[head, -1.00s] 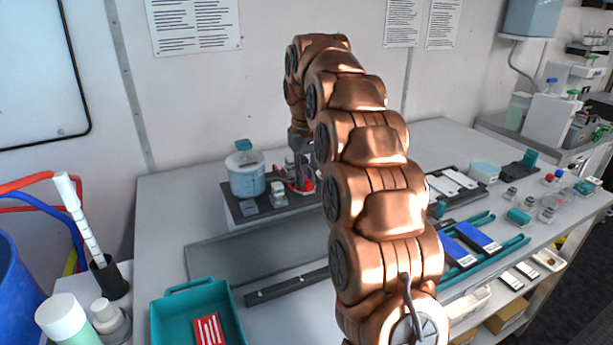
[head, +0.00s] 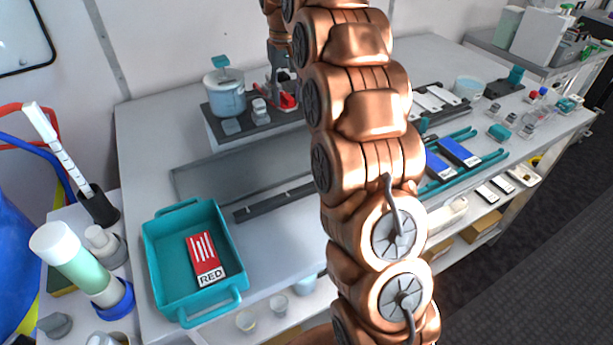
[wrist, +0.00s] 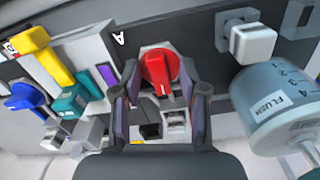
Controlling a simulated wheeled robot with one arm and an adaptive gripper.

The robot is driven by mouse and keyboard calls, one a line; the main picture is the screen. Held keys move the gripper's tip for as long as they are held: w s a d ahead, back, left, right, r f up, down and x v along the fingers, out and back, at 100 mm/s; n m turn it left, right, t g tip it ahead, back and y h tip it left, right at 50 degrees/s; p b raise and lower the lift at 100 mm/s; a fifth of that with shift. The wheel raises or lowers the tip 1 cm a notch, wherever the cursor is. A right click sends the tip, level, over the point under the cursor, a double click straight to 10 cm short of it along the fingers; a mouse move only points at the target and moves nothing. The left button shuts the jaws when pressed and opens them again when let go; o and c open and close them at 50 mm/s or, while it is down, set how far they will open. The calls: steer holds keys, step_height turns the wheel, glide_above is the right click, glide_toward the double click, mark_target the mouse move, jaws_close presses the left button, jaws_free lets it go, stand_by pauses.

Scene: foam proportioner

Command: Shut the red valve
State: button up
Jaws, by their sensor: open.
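The red valve (wrist: 160,70) is a red knob on a dark panel, upper middle of the wrist view. Its raised grip runs roughly up and down in that picture, with a small white mark at its lower end. My gripper (wrist: 160,82) is open, one finger on each side of the red knob. I cannot tell whether either finger touches it. In the head view, red parts (head: 288,100) show beside my gripper (head: 281,92) at the back of the bench; my arm partly hides that spot.
In the wrist view, a yellow handle (wrist: 42,57), blue knob (wrist: 22,97) and teal part (wrist: 68,104) are left; a FLUSH-labelled container (wrist: 275,105) is right. In the head view, a teal tray (head: 160,262) holds a red card (head: 206,258) marked RED.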

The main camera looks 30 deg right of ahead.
mark_target(285, 95)
steer(key=m+p, duration=0.1)
steer(key=m, duration=0.3)
steer(key=shift+r, duration=0.1)
steer(key=m+p, duration=0.2)
steer(key=m, duration=0.2)
steer(key=shift+a, duration=0.15)
steer(key=m+p, duration=0.1)
steer(key=m, duration=0.1)
steer(key=m+p, duration=0.2)
steer(key=shift+w+r+m, duration=0.15)
steer(key=shift+m, duration=0.15)
steer(key=shift+w+m+p, duration=0.15)
steer(key=shift+m+p, duration=1.2)
steer(key=shift+m, duration=0.35)
steer(key=shift+r+b, duration=1.2)
steer(key=shift+r, duration=1.95)
steer(key=shift+a+r, duration=0.1)
steer(key=shift+r, duration=0.45)
steer(key=s+a+f+n, duration=0.2)
steer(key=s+a+n, duration=0.1)
steer(key=s, duration=0.7)
steer(key=s+a+f+n+g+b, duration=0.1)
steer(key=s+a+f+n, duration=0.2)
steer(key=s+n, duration=0.3)
steer(key=s+a+f+n+b, duration=0.1)
steer(key=s+a+f+n, duration=0.2)
steer(key=s, duration=1.1)
steer(key=shift+s+a+f+n, duration=0.2)
steer(key=shift+a+n, duration=0.45)
steer(key=shift+n, duration=0.35)
